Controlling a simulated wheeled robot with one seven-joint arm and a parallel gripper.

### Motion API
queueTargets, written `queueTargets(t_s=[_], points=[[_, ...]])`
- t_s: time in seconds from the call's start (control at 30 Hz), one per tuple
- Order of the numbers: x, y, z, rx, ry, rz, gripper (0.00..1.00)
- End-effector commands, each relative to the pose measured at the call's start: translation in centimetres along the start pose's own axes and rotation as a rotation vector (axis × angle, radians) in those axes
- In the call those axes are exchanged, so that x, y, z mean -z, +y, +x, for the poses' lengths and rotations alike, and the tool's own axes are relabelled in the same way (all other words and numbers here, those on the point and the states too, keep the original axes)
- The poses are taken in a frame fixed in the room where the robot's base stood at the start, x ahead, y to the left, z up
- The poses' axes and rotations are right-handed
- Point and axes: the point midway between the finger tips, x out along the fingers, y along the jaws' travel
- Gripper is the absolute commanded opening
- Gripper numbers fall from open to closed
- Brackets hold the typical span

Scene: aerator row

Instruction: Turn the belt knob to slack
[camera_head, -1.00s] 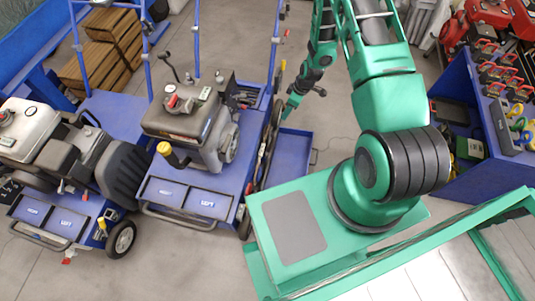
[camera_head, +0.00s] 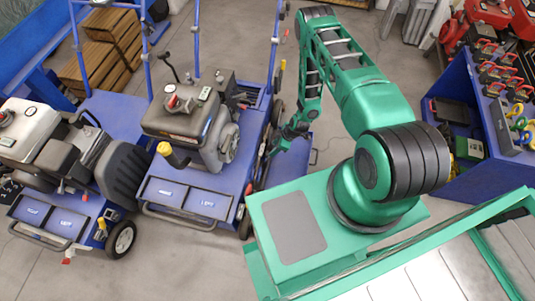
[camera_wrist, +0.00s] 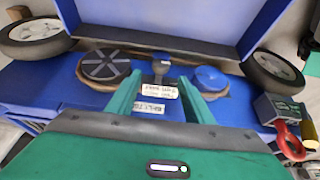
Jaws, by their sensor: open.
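In the wrist view a small dark knob (camera_wrist: 161,63) stands on the blue machine's side, with white label plates (camera_wrist: 150,107) below it; one seems to read "BELT", and the print is too small to read surely. I cannot tell the knob's setting. The green fingers of my gripper (camera_wrist: 160,88) are apart, one on each side of the labels, with the knob just beyond and between their tips. No contact shows. In the head view my gripper (camera_head: 278,145) is beside the right side of the middle blue aerator (camera_head: 195,165); the knob is hidden there.
A black spoked disc (camera_wrist: 104,65) and a blue round cap (camera_wrist: 210,79) flank the knob. A wheel (camera_wrist: 273,71) and a grey box with a red ring (camera_wrist: 285,125) are at right. Another aerator (camera_head: 60,160) stands left; a blue bench (camera_head: 460,185) stands right.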

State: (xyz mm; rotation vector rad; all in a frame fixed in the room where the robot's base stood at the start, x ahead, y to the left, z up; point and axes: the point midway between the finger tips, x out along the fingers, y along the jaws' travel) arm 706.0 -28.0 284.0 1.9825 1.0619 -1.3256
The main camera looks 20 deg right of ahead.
Motion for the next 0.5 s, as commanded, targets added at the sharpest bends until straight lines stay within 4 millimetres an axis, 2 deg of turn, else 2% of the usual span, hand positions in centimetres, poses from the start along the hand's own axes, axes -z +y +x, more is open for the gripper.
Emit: queueTargets(t_s=[0.2,0.5], points=[[0.0,-0.1,4.1,0.002,0.001,0.0,0.47],[0.0,-0.1,7.5,0.001,0.0,0.002,0.47]])
